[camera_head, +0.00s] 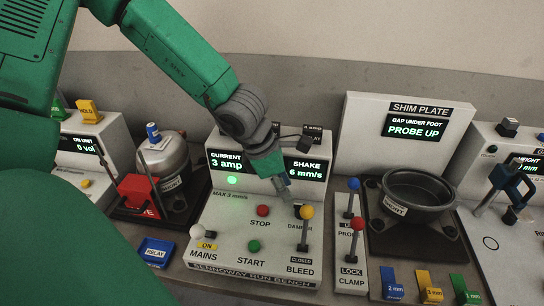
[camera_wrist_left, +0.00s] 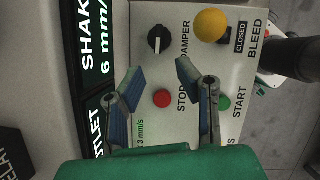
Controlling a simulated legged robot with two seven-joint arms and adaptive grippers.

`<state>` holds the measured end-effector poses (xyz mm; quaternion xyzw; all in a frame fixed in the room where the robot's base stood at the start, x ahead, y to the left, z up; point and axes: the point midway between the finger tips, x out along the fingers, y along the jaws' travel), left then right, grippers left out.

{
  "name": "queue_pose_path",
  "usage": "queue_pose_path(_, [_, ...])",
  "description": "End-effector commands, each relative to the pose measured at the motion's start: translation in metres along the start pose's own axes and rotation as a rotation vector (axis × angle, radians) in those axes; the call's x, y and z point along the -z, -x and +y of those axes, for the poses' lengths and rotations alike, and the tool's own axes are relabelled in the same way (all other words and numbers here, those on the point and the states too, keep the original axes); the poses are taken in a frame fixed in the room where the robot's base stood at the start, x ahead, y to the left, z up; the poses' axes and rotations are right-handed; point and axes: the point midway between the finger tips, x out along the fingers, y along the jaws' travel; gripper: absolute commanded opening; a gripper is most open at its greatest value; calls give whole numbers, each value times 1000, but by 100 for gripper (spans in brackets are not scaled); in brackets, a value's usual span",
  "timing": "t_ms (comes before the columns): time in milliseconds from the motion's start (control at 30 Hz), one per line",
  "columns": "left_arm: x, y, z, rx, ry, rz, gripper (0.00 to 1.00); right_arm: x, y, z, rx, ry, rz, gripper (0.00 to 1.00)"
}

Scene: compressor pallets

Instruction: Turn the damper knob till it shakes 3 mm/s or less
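The black damper knob (camera_wrist_left: 160,39) shows in the left wrist view on the panel of the run bench (camera_head: 215,215), with a light pointer mark on it. In the head view my left gripper hides most of that spot, above the damper label (camera_head: 299,226). The shake display (camera_head: 305,170) reads 6 mm/s, and the panel is marked max 3 mm/s. My left gripper (camera_wrist_left: 158,75) is open, its two fingers apart with nothing between them. It hangs over the panel, short of the knob in the wrist view. My right gripper is not in view.
A red stop button (camera_head: 263,211), a green start button (camera_head: 254,246) and the yellow-topped bleed lever (camera_head: 306,213) stand close by. Blue (camera_head: 354,184) and red (camera_head: 357,224) levers stand to the right, beside a dark pot (camera_head: 415,195). A silver tank (camera_head: 167,158) is at left.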

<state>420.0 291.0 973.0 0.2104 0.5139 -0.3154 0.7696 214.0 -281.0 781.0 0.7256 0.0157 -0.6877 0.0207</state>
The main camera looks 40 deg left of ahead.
Motion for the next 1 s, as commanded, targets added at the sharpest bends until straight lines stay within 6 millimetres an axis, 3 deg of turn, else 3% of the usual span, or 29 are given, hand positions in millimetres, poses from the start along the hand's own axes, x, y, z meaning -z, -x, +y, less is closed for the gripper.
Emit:
queue_pose_path(100, [-3, 29, 1, -2, 2, -3, 29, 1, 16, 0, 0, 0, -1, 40])
queue_pose_path(400, [-2, 70, 0, 0, 1, -1, 29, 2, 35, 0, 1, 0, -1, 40])
queue_pose_path(833, [0, 77, 0, 1, -1, 2, 29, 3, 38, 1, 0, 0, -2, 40])
queue_pose_path(900, [0, 77, 0, 1, -1, 1, 22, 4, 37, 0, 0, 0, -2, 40])
queue_pose_path(1000, [-5, 73, -2, -3, -1, -1, 22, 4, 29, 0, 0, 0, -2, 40])
